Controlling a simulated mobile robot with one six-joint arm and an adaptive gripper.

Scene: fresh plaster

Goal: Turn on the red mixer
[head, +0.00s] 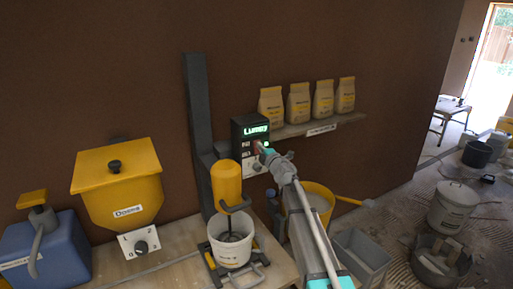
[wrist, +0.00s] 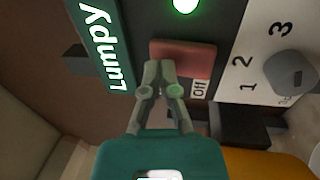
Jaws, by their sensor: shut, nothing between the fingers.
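The mixer (head: 227,183) has a yellow body on a grey column, above a white bucket (head: 231,250); I see no red mixer body. A dark control box (head: 238,130) beside it has a lit display (wrist: 107,40) reading "Lumpy". In the wrist view the box also has a red switch (wrist: 190,54), an "Off" label (wrist: 199,90), a lit green lamp (wrist: 186,4) and a grey dial (wrist: 290,72) on a white 1-2-3 plate. My gripper (wrist: 158,66) is shut and empty, its tips at the red switch's edge; I cannot tell whether they touch. It partly hides the box in the head view (head: 264,150).
A shelf (head: 290,131) with several bags is right of the box. A yellow hopper (head: 92,166) and a blue container (head: 62,255) stand left. A yellow bucket (head: 325,190) and a grey bin (head: 360,250) are right of my arm.

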